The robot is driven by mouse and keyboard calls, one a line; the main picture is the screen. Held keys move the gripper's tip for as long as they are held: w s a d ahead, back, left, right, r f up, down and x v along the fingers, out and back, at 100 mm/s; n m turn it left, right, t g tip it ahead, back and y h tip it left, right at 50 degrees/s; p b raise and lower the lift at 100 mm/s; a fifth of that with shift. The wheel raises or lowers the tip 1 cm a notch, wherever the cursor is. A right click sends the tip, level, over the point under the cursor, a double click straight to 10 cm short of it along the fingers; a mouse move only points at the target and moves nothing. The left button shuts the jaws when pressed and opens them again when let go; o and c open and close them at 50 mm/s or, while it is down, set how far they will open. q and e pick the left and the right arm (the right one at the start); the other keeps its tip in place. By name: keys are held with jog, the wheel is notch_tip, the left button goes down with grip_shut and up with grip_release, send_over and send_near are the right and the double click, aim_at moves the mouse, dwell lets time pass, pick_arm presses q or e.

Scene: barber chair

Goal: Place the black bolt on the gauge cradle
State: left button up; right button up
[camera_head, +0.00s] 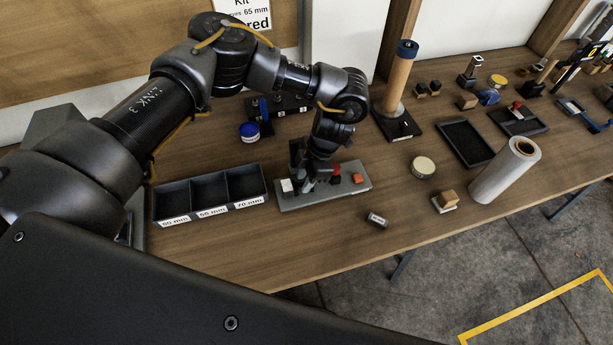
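My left gripper (312,180) points down over a long grey plate (318,194) near the table's front edge. The plate looks like the gauge, and it bears a white block at its left, a small red part, a dark piece and an orange block (358,178). The gripper and wrist hide part of the plate's middle, so I cannot tell which part is the cradle. I cannot make out the black bolt for certain, nor whether the fingers hold anything. My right gripper is not in view.
A bin with three compartments (211,209), labelled by length, stands left of the plate. A small dark labelled piece (377,220) lies front right of it. A round tin (423,167), a white roll (505,171) and black trays (466,143) are further right.

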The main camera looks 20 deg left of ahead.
pick_arm(q)
jog(key=shift+r, duration=0.25)
jog(key=shift+w+d+r, duration=0.1)
jog(key=shift+w+r, duration=0.05)
jog(key=shift+r, duration=0.1)
jog(key=b+v, duration=0.2)
jog(key=v, duration=0.9)
jog(key=shift+r, duration=0.15)
jog(key=shift+d, duration=0.1)
